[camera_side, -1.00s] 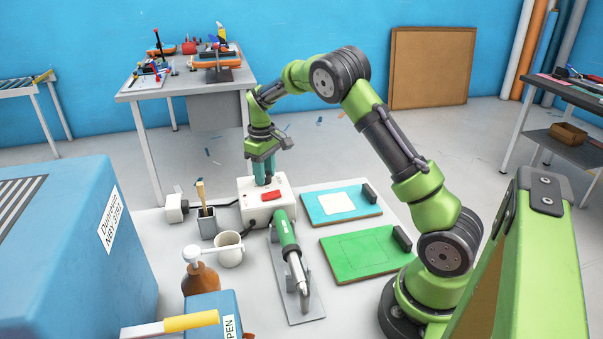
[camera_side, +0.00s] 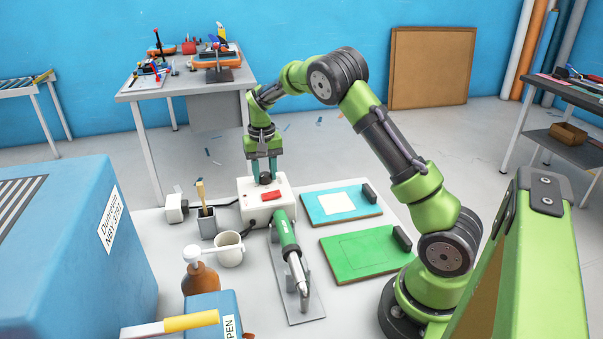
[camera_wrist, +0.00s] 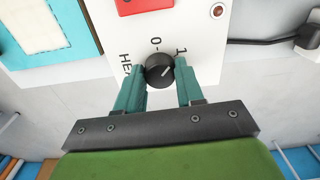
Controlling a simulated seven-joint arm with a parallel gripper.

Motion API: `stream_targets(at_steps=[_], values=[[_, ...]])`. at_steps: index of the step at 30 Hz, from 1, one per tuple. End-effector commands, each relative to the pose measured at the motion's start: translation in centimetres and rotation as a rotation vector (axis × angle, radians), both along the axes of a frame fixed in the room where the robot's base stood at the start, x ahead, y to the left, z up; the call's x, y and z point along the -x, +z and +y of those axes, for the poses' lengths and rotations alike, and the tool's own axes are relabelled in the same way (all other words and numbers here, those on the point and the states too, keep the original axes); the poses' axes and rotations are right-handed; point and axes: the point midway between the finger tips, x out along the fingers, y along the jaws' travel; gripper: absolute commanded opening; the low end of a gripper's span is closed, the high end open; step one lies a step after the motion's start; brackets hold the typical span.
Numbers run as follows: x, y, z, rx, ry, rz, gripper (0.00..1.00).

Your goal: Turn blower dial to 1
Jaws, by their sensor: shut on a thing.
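The blower box (camera_side: 255,208) is white, with a black dial (camera_side: 265,178) on its top. My gripper (camera_side: 263,172) points down over the box, its two teal fingers on either side of the dial. In the wrist view the dial (camera_wrist: 160,70) sits between the fingertips of my gripper (camera_wrist: 160,74), which is shut on it. The dial's white pointer line slants to the upper right, towards the printed "1" (camera_wrist: 181,51). A "0" mark (camera_wrist: 155,42) is above the dial, and "HEA" lettering shows at its left, the rest hidden by a finger.
A red switch (camera_side: 271,196) is on the box. A green hot-air tool (camera_side: 288,240) lies in a stand in front of it. A blue board (camera_side: 315,212) and a green board (camera_side: 350,265) lie to the right. A brush pot (camera_side: 207,225) and white mug (camera_side: 229,255) stand left.

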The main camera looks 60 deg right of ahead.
Motion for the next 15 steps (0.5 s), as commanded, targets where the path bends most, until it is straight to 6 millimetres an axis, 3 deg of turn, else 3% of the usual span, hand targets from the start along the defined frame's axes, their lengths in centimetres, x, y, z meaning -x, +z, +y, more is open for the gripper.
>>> stream_targets(at_steps=[15], values=[[0.01, 0.18, 0.01, -0.001, -0.281, -0.001, 0.07]])
